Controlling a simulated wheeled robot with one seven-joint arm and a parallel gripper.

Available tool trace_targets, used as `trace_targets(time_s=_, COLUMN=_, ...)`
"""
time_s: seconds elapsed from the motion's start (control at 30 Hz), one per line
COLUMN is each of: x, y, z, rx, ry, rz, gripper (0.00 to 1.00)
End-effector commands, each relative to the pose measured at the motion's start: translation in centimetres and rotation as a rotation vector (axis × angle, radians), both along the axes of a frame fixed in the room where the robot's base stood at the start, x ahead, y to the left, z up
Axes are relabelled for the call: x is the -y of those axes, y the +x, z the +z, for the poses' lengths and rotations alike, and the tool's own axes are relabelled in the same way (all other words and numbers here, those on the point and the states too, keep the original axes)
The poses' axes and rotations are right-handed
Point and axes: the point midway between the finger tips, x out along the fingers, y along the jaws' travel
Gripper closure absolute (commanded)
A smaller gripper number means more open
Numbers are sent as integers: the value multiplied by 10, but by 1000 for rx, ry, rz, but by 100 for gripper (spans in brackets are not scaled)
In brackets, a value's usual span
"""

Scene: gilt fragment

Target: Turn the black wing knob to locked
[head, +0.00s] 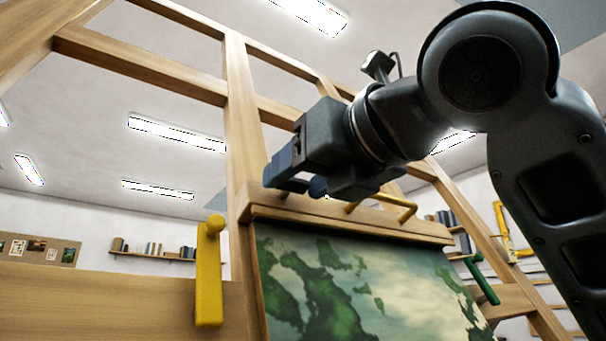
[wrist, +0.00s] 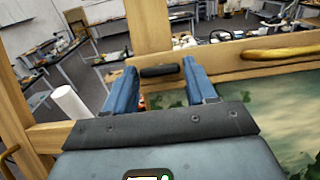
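The black wing knob (wrist: 160,71) shows in the wrist view as a short dark bar lying crosswise, near the top edge of the picture board. My gripper (wrist: 159,66) is open, with one blue finger on each side of the knob. I cannot tell whether either finger touches it or how far ahead it is. In the head view my gripper (head: 301,180) is above the left end of the board's wooden top rail (head: 350,222). The knob is not discernible there, seemingly hidden by the gripper.
A yellow lever (head: 209,285) hangs left of the green painted picture (head: 320,295). A brass bar handle (head: 392,203) sits on the top rail, right of my gripper. A green handle (head: 482,280) is at the right. A wooden upright (head: 243,120) stands close behind my gripper.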

Motion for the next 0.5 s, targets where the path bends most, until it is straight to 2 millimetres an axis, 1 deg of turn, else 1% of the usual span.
trace_targets(time_s=0.03, x=0, y=0, z=0, rx=0, ry=0, rz=0, gripper=49)
trace_targets(time_s=0.37, x=0, y=0, z=0, rx=0, ry=0, rz=0, gripper=81)
trace_targets(time_s=0.5, x=0, y=0, z=0, rx=-2, ry=2, rz=-1, gripper=82)
